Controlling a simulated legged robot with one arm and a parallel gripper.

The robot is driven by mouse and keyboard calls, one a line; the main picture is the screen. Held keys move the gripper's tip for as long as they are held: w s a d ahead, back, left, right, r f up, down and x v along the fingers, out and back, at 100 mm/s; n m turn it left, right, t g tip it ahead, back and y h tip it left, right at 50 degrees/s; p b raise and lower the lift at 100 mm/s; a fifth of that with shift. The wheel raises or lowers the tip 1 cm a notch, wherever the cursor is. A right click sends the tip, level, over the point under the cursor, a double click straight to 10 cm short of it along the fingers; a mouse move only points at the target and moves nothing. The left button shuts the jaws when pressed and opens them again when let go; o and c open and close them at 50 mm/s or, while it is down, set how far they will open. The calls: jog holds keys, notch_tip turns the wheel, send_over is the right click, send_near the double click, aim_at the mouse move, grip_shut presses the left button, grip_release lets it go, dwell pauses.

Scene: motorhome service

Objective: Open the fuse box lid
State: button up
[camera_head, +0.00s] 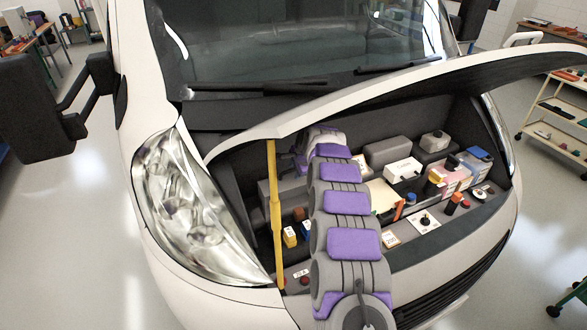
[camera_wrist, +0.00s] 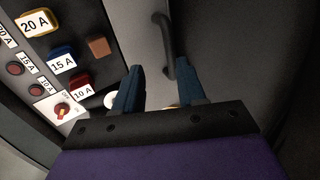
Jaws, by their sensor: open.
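In the wrist view, my gripper (camera_wrist: 160,78) is open, with its two dark blue fingers apart and nothing held between them. A dark curved handle (camera_wrist: 164,45) stands on a dark grey panel just beyond the fingertips, apart from them as far as I can see. The panel looks like the fuse box lid (camera_wrist: 130,30), but its edges are not clear. In the head view, a grey box (camera_head: 268,190) sits behind the yellow prop rod, partly hidden by my arm; it may be the fuse box. My gripper is hardly distinguishable there, at the arm's far end.
Fuses marked 20 A (camera_wrist: 36,23), 15 A (camera_wrist: 62,60) and 10 A (camera_wrist: 80,88) sit left of my gripper, with a red switch (camera_wrist: 62,110). The yellow prop rod (camera_head: 275,210) stands left of my arm, under the raised hood (camera_head: 400,85).

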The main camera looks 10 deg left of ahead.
jog(key=s+d, duration=0.5)
jog(key=s, duration=0.3)
jog(key=shift+s+d, duration=0.4)
jog(key=shift+c, duration=0.3)
